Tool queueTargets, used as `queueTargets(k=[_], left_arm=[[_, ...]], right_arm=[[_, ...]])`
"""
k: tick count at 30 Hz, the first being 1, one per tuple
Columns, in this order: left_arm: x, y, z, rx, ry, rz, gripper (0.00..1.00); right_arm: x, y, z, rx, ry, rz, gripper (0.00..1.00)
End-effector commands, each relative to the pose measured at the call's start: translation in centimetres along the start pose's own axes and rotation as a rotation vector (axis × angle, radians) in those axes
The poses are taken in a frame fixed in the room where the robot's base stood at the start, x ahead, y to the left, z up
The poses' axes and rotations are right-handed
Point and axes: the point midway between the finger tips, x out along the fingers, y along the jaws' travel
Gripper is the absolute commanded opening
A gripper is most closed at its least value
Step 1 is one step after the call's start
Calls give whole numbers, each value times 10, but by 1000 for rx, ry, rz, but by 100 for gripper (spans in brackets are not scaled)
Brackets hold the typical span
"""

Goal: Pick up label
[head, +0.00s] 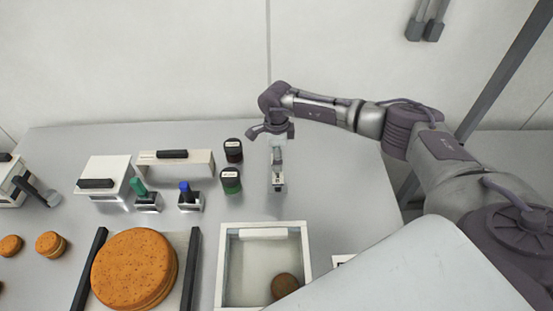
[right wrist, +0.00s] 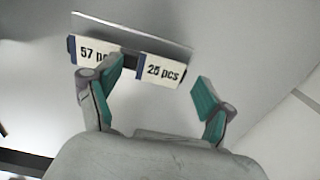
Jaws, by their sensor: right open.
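Two white labels with blue edges sit side by side on a dark stand with a clear plate behind, in the right wrist view. The left one (right wrist: 88,54) reads "57 pcs", its end partly covered by a finger. The right one (right wrist: 162,71) seems to read "25 pcs". My right gripper (right wrist: 158,82) is open, with green finger pads. Its left finger overlaps the "57 pcs" label in the picture; its right finger is to the right of the "25 pcs" label. Whether either touches is unclear. In the head view, the gripper reaches down at the table's back. My left gripper is not in view.
Two dark jars (head: 231,181) and stamp-like tools with green and blue handles (head: 188,196) stand left of my right gripper. A white-walled box (head: 224,265) holds a small brown round. A large orange-brown round (head: 134,268) lies at front left. Right of the gripper the table is clear.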

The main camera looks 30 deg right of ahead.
Motion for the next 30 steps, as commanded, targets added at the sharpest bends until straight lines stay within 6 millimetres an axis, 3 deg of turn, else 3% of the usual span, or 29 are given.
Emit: queueTargets(k=[25,30], left_arm=[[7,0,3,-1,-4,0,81],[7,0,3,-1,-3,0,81]], right_arm=[[4,0,0,0,0,0,81],[4,0,0,0,0,0,53]])
